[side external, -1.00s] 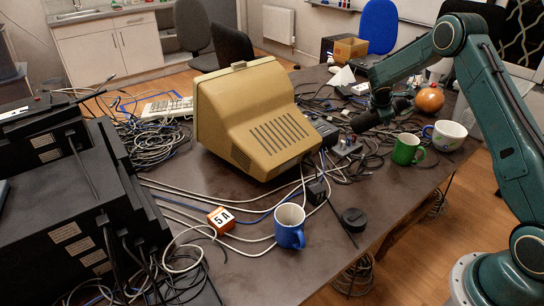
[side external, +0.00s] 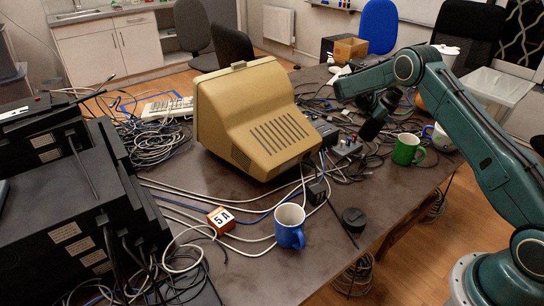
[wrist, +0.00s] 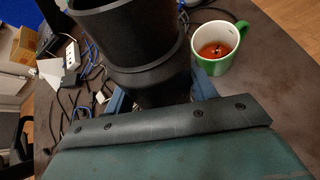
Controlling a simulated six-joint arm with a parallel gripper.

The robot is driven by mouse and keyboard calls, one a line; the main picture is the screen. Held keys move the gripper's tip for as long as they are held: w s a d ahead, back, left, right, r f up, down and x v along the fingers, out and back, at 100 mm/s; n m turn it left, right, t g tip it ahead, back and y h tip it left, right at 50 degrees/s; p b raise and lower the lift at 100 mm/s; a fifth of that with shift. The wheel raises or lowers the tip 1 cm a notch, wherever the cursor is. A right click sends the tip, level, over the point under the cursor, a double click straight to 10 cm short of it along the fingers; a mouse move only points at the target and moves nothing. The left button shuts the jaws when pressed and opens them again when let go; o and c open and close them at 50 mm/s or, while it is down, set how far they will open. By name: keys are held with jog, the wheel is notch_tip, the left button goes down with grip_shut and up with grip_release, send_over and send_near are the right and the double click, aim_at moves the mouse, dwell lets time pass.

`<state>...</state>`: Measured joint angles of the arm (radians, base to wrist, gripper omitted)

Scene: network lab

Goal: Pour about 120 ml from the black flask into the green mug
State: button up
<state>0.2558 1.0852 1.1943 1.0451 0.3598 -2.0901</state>
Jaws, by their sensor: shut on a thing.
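The black flask (side external: 373,127) is held clear of the table, tilted, up and left of the green mug in the side view. In the wrist view the flask (wrist: 130,40) fills the upper left, and its inside cannot be seen. My gripper (wrist: 160,93) is shut around the flask's narrower part, with a blue finger on each side. The green mug (side external: 407,150) stands upright on the table, apart from the flask. In the wrist view the mug (wrist: 222,48) shows a white inside with reddish-brown liquid in it. No stream of liquid is visible.
A white cup with a blue handle (side external: 440,140) stands right of the green mug, partly behind my arm. Power adapters and cables (side external: 345,148) lie to the left. A beige monitor (side external: 255,120), blue mug (side external: 290,228) and black round piece (side external: 354,219) stand farther off.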

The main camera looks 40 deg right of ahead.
jog(key=shift+w+f+n+g+h, duration=0.1)
jog(key=shift+f+n+g+h, duration=0.4)
jog(key=shift+f, duration=0.85)
jog(key=shift+h, duration=0.3)
jog(key=shift+f+n+g+h, duration=0.1)
jog(key=shift+n+g+h, duration=0.2)
jog(key=shift+n+g, duration=0.15)
dwell(1.1)
